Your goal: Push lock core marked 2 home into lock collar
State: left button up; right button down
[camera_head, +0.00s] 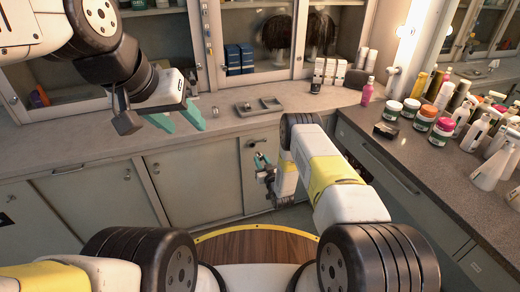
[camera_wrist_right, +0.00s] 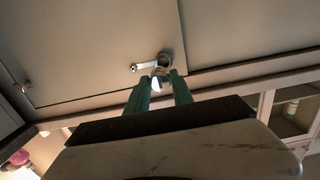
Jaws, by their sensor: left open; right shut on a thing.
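My right gripper (camera_head: 264,160) is low in front of the cabinet doors below the back counter. In the right wrist view its teal fingers (camera_wrist_right: 159,88) are shut on a small pale, shiny piece, probably the lock core (camera_wrist_right: 156,83); no number is readable. Just beyond the fingertips a round metal ring, probably the lock collar (camera_wrist_right: 166,59), shows against the cabinet panel, with a light lever-like piece to its left. I cannot tell whether core and ring touch or how deep the core sits. My left gripper (camera_head: 187,127) is open and empty above the back counter.
A pink bottle (camera_head: 367,92), jars (camera_head: 424,118) and spray bottles (camera_head: 490,165) crowd the right counter. Glass-front cabinets stand behind the back counter. The back counter's left part looks clear.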

aim_at(256, 153)
jog(key=shift+s+a+f+t, duration=0.15)
jog(key=shift+s+t, duration=0.15)
jog(key=shift+s, duration=0.2)
jog(key=shift+x, duration=2.8)
jog(key=shift+x, duration=1.55)
jog(key=c, duration=1)
grip_release()
jog(key=shift+c, duration=0.2)
jog(key=shift+o, duration=0.5)
jog(key=o, duration=0.4)
